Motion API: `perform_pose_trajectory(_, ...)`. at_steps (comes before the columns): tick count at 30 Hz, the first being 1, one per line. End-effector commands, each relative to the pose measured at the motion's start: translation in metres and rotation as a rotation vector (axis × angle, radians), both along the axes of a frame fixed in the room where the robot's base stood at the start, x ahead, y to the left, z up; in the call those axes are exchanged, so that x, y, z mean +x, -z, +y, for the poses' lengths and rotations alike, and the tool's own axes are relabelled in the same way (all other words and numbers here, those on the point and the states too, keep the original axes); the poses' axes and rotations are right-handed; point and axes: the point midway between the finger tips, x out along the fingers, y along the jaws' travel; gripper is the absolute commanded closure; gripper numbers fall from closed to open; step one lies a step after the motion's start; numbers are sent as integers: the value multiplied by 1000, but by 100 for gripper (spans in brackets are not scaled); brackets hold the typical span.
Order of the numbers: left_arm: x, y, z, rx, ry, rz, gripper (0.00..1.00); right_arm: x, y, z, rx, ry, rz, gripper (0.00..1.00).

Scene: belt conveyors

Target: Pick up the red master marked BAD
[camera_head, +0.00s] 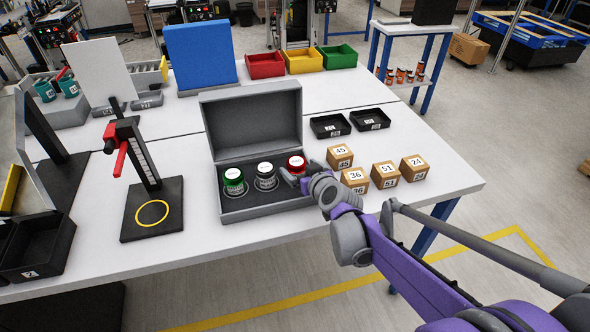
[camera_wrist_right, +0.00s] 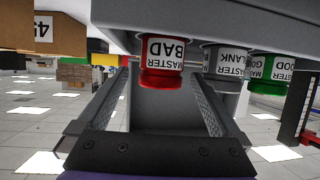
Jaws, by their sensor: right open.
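The red master (camera_head: 296,163) stands at the right end of a row in the grey open case (camera_head: 255,209). In the right wrist view, upside down, the red master (camera_wrist_right: 162,72) reads MASTER BAD. My right gripper (camera_head: 294,179) is at the near right side of the red master. In the wrist view its two fingers are apart, with the red master showing between their far ends; I cannot tell if either touches it. The blank master (camera_head: 265,176) and the green GOOD master (camera_head: 233,180) stand to its left. My left gripper is not in view.
Cardboard boxes numbered 45, 36, 51 and 24 (camera_head: 414,167) stand right of the case. Two black trays (camera_head: 370,119) lie behind them. The raised case lid (camera_head: 252,120) stands behind the masters. A black stand with a red clamp (camera_head: 125,145) is at left.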

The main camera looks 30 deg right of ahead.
Motion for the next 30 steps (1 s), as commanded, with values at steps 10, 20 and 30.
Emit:
perform_pose_trajectory(10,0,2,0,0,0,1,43,38,10,-3,-1,-3,1,0)
perform_pose_trajectory(20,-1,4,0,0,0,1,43,54,16,-5,0,-1,1,0)
perform_pose_trajectory(30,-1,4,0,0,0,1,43,53,16,-5,0,-1,1,45)
